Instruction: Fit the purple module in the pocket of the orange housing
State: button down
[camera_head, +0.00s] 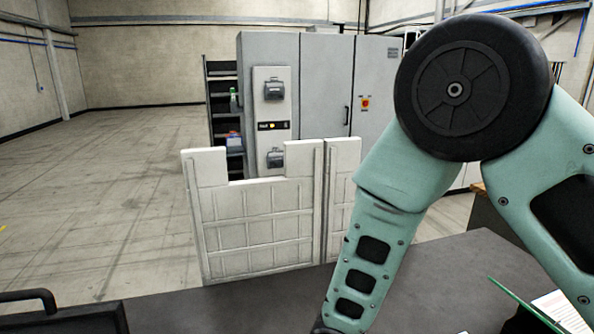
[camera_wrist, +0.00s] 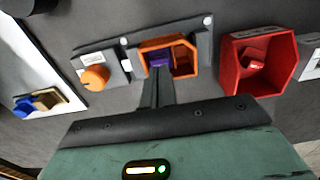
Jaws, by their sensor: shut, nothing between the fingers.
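In the wrist view the orange housing (camera_wrist: 195,55) is an open frame on a grey plate. The purple module (camera_wrist: 160,58) shows within its left part, with an orange-walled opening to its right. Whether the module is fully seated cannot be told, as its lower part is hidden behind my fingers. My gripper (camera_wrist: 159,74) is shut and empty, its fingertips right at the module's near side; whether they touch it is unclear. In the head view my arm reaches down past the bottom edge, and the gripper, module and housing are out of sight.
A red housing (camera_wrist: 277,84) with a red block (camera_wrist: 255,63) stands right of the orange one. An orange knob (camera_wrist: 95,77) is on the left, with blue (camera_wrist: 24,105) and tan (camera_wrist: 47,99) pieces farther left. A white panel (camera_head: 255,232) stands upright on the dark table (camera_head: 255,305).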

jog(key=shift+f, duration=0.15)
jog(key=shift+f+b, duration=0.6)
jog(key=shift+b, duration=0.05)
jog(key=shift+r, duration=0.1)
notch_tip(320, 180, up, 7)
jog(key=p, duration=0.5)
dwell(0.4)
